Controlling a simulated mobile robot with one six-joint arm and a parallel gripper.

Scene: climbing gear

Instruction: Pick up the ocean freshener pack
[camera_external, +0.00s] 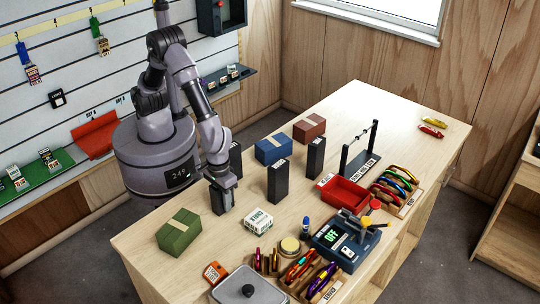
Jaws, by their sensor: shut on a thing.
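My gripper (222,188) is at the left part of the wooden table, pointing down. It is shut on a dark upright block (219,203), which is partly hidden by the fingers. I cannot tell whether the block touches the table or read any label on it. I cannot tell for sure which thing is the ocean freshener pack. Similar black upright blocks stand nearby: one behind my gripper (235,160), one to the right (278,184) and one farther right (316,158).
A green box (178,234) lies left of my gripper, and a white-and-green pack (258,221) lies to the right. Blue (272,150) and brown (309,128) boxes lie farther back. A red tray (344,194) and a scale (345,243) are at right. The table's far right is mostly clear.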

